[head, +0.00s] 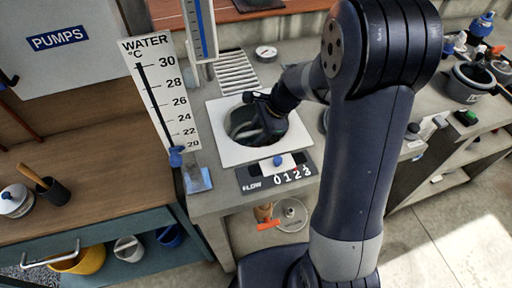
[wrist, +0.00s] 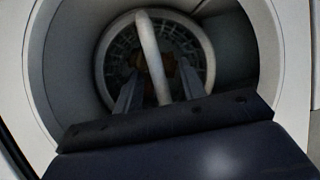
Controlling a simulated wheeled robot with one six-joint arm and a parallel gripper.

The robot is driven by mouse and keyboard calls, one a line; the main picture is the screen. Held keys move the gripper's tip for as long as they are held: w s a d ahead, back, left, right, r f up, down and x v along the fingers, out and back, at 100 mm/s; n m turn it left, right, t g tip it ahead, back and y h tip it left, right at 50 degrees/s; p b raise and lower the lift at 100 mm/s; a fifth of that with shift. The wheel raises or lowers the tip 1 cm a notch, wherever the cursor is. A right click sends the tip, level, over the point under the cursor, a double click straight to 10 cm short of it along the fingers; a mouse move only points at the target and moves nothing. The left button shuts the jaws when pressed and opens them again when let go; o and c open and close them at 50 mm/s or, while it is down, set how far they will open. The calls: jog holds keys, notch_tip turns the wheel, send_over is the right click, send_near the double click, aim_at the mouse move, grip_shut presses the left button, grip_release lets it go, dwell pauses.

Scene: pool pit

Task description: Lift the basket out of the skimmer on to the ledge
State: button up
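The skimmer is a round well with a white square surround (head: 228,157). In the wrist view I look down its grey wall (wrist: 66,70). The basket (wrist: 108,62) sits low in the well, a round slatted basket with a pale upright handle (wrist: 151,55); brownish debris shows inside. My gripper (head: 262,125) reaches into the well. In the wrist view its two fingers (wrist: 158,88) stand apart, one each side of the handle, with gaps visible. Whether the fingertips touch anything is unclear. The grey concrete ledge (head: 302,58) surrounds the skimmer.
A water thermometer board (head: 158,95) stands to the left. A slatted grate (head: 236,72) and a round gauge (head: 265,52) are behind. Pots and valves (head: 480,80) stand far right.

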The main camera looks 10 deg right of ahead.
jog(key=shift+x, duration=1.25)
jog(key=shift+r, duration=0.1)
grip_shut()
